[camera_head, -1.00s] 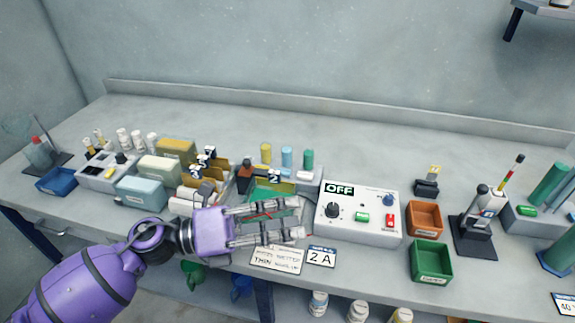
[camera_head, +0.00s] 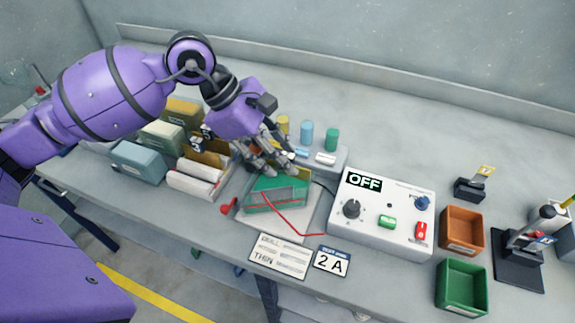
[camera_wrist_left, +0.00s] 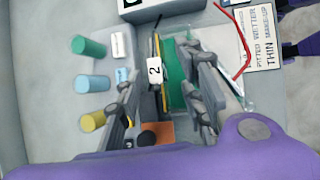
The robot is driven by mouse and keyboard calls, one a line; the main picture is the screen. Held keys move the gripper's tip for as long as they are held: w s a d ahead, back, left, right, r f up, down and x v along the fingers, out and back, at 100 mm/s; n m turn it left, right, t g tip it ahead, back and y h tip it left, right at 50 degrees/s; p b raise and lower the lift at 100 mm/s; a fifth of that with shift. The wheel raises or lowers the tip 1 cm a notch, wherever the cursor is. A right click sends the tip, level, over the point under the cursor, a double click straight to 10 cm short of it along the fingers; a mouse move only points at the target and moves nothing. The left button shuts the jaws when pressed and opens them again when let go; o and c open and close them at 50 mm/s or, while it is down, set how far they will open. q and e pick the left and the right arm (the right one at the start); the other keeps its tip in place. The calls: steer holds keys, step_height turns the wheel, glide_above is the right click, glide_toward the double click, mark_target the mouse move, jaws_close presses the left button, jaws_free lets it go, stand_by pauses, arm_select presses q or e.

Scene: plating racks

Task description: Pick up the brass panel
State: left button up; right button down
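A thin brass panel (camera_wrist_left: 164,86) stands on edge beside the green bath (camera_wrist_left: 179,75) in the left wrist view, with a white tag marked 2 (camera_wrist_left: 154,70) at its top. My left gripper (camera_wrist_left: 166,66) is open, with a finger on each side of the panel and tag; I cannot tell whether either finger touches. In the head view my left gripper (camera_head: 272,162) is over the back of the green tank (camera_head: 268,200) and hides most of the panel. My right gripper is not in view.
The control box (camera_head: 382,215), reading OFF, is right of the tank. A red lead (camera_head: 276,211) crosses the tank's front. Yellow, blue and green cylinders (camera_head: 306,133) stand behind. A rack with other brass-coloured panels (camera_head: 205,160) is left. Free bench lies at the back right.

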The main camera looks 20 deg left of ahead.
arm_select(q)
steer(key=shift+x, duration=1.55)
steer(key=shift+w, duration=0.15)
jaws_close()
